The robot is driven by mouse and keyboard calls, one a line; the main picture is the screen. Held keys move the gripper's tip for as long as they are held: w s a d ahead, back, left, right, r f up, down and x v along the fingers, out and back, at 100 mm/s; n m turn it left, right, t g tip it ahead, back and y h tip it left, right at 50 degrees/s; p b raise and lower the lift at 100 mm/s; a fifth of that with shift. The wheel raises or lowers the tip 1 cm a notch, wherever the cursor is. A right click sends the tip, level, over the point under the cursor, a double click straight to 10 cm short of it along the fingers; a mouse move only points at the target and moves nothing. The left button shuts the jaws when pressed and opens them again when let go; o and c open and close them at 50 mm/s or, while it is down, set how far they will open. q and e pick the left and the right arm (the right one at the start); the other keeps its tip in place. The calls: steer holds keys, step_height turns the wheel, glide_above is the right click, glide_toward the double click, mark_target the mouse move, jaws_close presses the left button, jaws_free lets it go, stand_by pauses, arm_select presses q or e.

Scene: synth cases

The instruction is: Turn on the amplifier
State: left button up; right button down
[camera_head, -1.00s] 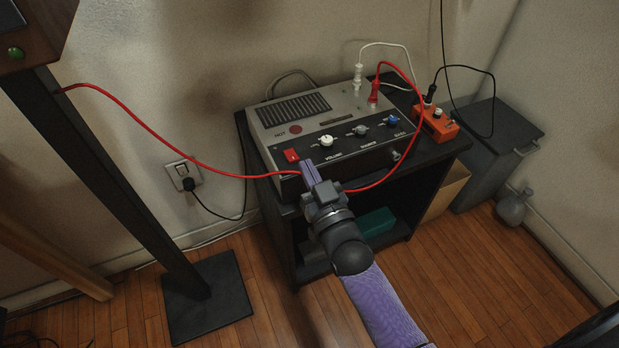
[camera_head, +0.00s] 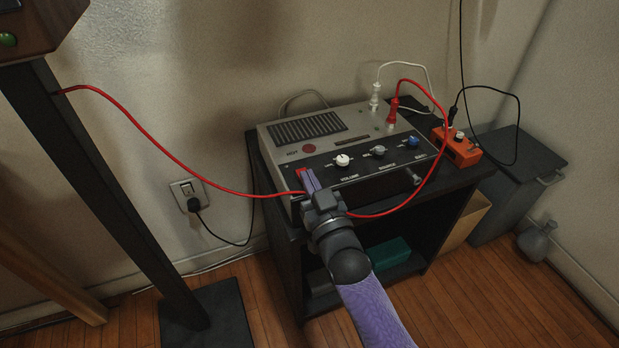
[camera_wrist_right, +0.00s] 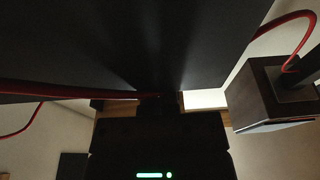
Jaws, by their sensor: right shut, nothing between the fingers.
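The amplifier (camera_head: 359,122) is a grey box with a black sloping front panel, on a black stand. A red switch (camera_head: 300,176) sits at the panel's left end and is partly hidden by my right gripper (camera_head: 307,176). The purple fingers are shut with nothing between them. Their tips overlap the switch in the head view; whether they touch it I cannot tell. No lit lamp shows on the amplifier. My left gripper is out of view.
A red cable (camera_head: 150,158) runs from the left past my fingers, then up to a red plug (camera_head: 392,112). A white knob (camera_head: 342,160), a grey knob and a blue knob line the panel. An orange box (camera_head: 458,147) stands to the right. A wall outlet (camera_head: 187,190) is at left.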

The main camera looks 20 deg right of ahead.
steer(key=shift+s+f, duration=0.1)
steer(key=shift+f, duration=0.3)
step_height(320, 180, up, 5)
steer(key=p, duration=0.4)
steer(key=shift+s+r, duration=0.1)
steer(key=s+f+p, duration=0.1)
steer(key=s+f, duration=0.4)
steer(key=s, duration=0.4)
steer(key=shift+d+f+p, duration=0.15)
steer(key=shift+p, duration=0.15)
steer(key=shift+s, duration=0.1)
